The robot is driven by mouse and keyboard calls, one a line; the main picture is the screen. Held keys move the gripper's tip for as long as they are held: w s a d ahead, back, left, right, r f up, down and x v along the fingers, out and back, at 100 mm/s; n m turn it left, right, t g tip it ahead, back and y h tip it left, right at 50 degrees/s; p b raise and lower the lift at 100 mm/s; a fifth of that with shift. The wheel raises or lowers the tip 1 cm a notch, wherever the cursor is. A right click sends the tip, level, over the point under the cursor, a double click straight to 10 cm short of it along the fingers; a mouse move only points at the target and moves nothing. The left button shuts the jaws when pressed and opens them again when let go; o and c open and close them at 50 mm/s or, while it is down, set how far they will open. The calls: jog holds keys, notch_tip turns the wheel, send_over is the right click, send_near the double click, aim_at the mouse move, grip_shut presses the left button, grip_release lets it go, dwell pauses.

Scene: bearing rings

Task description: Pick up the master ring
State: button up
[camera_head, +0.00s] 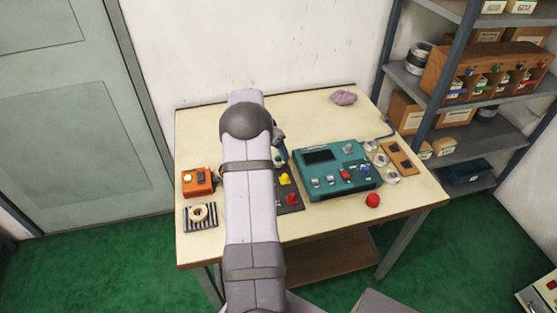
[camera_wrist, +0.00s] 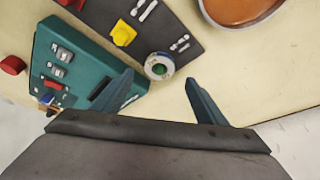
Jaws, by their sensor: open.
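A small metal ring with a green centre (camera_wrist: 159,66) shows in the wrist view, at the end of a dark panel and close to the teal device. It is probably the master ring, but no label is readable. My gripper (camera_wrist: 160,82) is open, with its two blue-grey fingers spread and the ring appearing between and just beyond the tips. Nothing is held. In the head view my arm hides this ring and most of my gripper; one finger (camera_head: 283,156) shows. A cream ring (camera_head: 199,213) lies on a striped mat at the left.
A teal device (camera_head: 337,169) stands right of my arm. Metal rings (camera_head: 381,160) lie beyond it by a wooden board (camera_head: 398,158). The dark panel (camera_head: 291,200) has yellow and red knobs. An orange box (camera_head: 198,181) stands left. A brown round dish (camera_wrist: 238,8) shows in the wrist view.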

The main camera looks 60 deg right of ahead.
aim_at(277, 158)
jog(key=p+x, duration=0.1)
jog(key=x, duration=0.2)
jog(key=shift+a+p, duration=0.25)
jog(key=shift+p, duration=0.1)
jog(key=shift+x, duration=1.05)
jog(key=shift+r, duration=0.1)
jog(key=c, duration=1.4)
